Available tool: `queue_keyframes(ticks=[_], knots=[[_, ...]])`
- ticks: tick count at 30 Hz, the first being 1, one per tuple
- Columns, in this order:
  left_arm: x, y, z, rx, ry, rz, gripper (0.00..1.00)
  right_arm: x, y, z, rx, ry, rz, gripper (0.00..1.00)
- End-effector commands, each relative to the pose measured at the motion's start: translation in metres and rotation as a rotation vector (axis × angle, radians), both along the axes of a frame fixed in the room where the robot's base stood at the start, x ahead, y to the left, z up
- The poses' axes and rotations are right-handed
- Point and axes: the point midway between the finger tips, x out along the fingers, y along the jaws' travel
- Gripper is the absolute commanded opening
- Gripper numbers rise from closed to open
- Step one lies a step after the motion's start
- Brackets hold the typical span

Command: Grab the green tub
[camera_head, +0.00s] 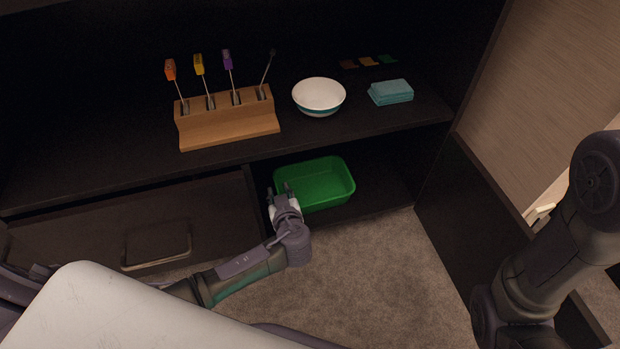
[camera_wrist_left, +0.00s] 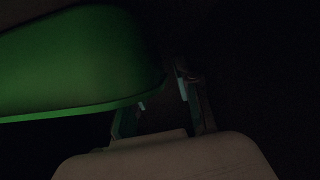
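The green tub (camera_head: 322,184) is a rectangular open container on the low shelf under the counter, right of the divider. It looks empty. My left gripper (camera_head: 279,190) is at the tub's left wall, with its fingers apart. In the dark left wrist view, the tub (camera_wrist_left: 75,62) fills the upper left, and its rounded corner reaches toward the gripper (camera_wrist_left: 163,95). It overlaps the tip of the left finger, while the right finger stands clear. I cannot tell whether the rim lies between the fingers. My right arm shows at the right, its gripper outside the view.
On the counter above stand a wooden holder (camera_head: 228,124) with several coloured-handled tools, a white bowl (camera_head: 318,96) and teal sponges (camera_head: 391,92). The shelf's divider (camera_head: 250,190) is close left of my left gripper. Open carpet (camera_head: 375,275) lies in front.

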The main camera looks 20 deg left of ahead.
Motion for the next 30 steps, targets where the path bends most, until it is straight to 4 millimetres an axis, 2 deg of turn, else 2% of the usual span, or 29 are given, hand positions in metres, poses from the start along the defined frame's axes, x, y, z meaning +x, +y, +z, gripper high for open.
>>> queue_keyframes(ticks=[7,13,26,30], knots=[[-0.0011,-0.0006,-0.0006,0.000,0.000,0.000,0.32,-0.0044,-0.0013,-0.0006,0.002,-0.009,0.002,0.37],[-0.0009,-0.0003,-0.0005,0.000,0.000,0.000,0.01,-0.0075,-0.0022,-0.0010,0.005,-0.015,0.003,0.37],[-0.0005,-0.0003,0.0004,-0.001,0.000,0.000,0.00,-0.0043,-0.0016,-0.0002,0.003,-0.008,0.001,0.37],[-0.0005,-0.0005,0.0069,-0.002,-0.001,0.001,0.00,-0.0039,-0.0017,0.0049,0.004,-0.009,0.002,0.37]])
